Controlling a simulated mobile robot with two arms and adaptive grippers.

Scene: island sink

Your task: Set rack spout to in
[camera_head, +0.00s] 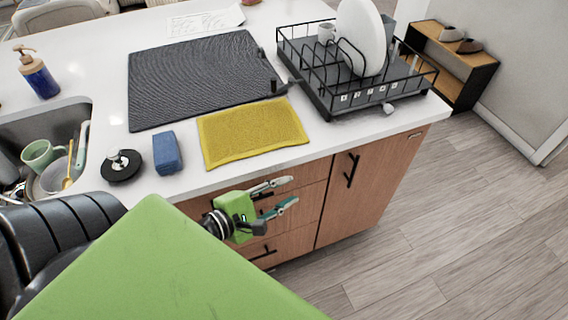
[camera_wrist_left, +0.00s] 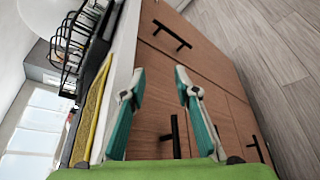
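The black wire dish rack (camera_head: 318,96) stands on the white counter at the back right. A small pale spout-like piece (camera_head: 388,107) sticks out low at its front edge; I cannot tell its exact setting. In the left wrist view the rack (camera_wrist_left: 70,48) shows at the upper left. My left gripper (camera_head: 288,191) is in front of the wooden drawers, below the counter edge and apart from the rack. In the left wrist view its two fingers (camera_wrist_left: 158,88) are spread with nothing between them. My right gripper is in neither view.
The rack holds a white plate (camera_head: 361,38) and a cup (camera_head: 326,32). A dark mat (camera_head: 195,75), a yellow cloth (camera_head: 252,131) and a blue sponge (camera_head: 167,153) lie left of it. Drawer handles (camera_head: 352,170) jut out below. Floor (camera_head: 440,235) at right is clear.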

